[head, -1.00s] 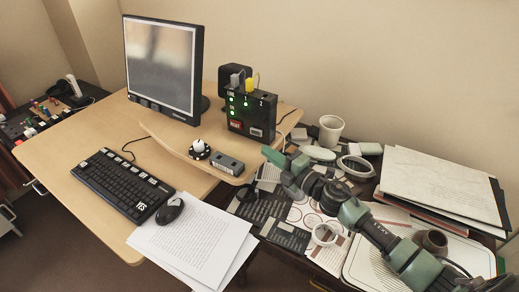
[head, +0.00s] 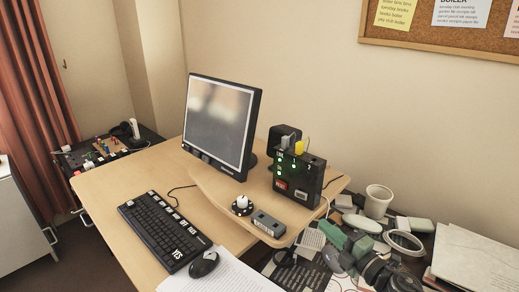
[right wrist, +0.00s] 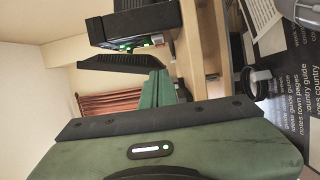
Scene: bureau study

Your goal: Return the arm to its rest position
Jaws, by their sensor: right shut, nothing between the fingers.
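My left gripper is not in the head view.
The desk (head: 110,208) holds a monitor (head: 218,118), keyboard (head: 163,230), mouse (head: 204,264) and paper (head: 235,275). A white cup (head: 377,201), a white ring (head: 404,242) and stacked papers (head: 474,258) crowd the side table. Open space lies above it.

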